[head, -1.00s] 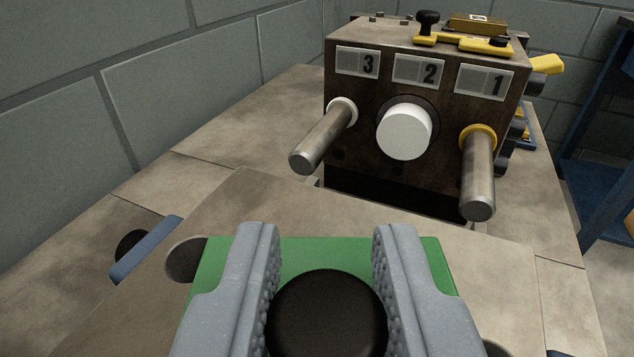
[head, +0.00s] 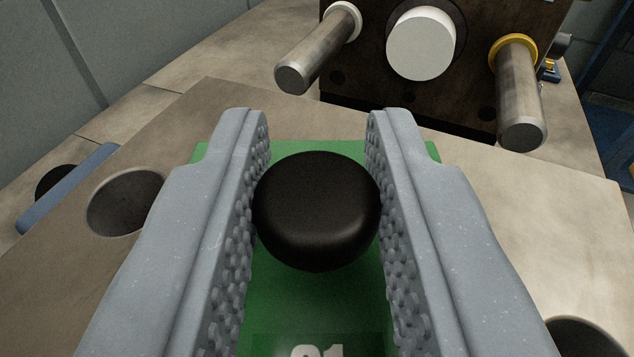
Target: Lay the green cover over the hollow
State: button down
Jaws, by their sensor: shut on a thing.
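The green cover (head: 310,300) shows below and between the fingers of my gripper (head: 317,128). A round black knob (head: 317,210) stands on it, and both ridged grey fingers press against its sides. A pale marking, partly cut off, shows on the cover at the bottom edge. The cover is over the tan-grey block face (head: 480,190); I cannot tell whether it touches it. No hollow is visible as such beneath the cover; the cover and my fingers hide that part.
A dark block with two steel pins, left (head: 318,50) and right (head: 520,95), and a white round plug (head: 421,44) stands just beyond. Round holes open in the face at left (head: 125,203) and lower right (head: 585,340). A blue bar (head: 65,190) lies at far left.

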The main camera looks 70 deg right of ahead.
jog(key=shift+f, duration=0.45)
jog(key=c, duration=1.2)
grip_release()
jog(key=shift+a+r, duration=0.1)
jog(key=shift+r, duration=0.45)
jog(key=p+v, duration=0.1)
jog(key=v, duration=1)
jog(key=shift+s+a+p, duration=0.25)
jog(key=shift+a+p, duration=0.05)
jog(key=shift+a, duration=0.05)
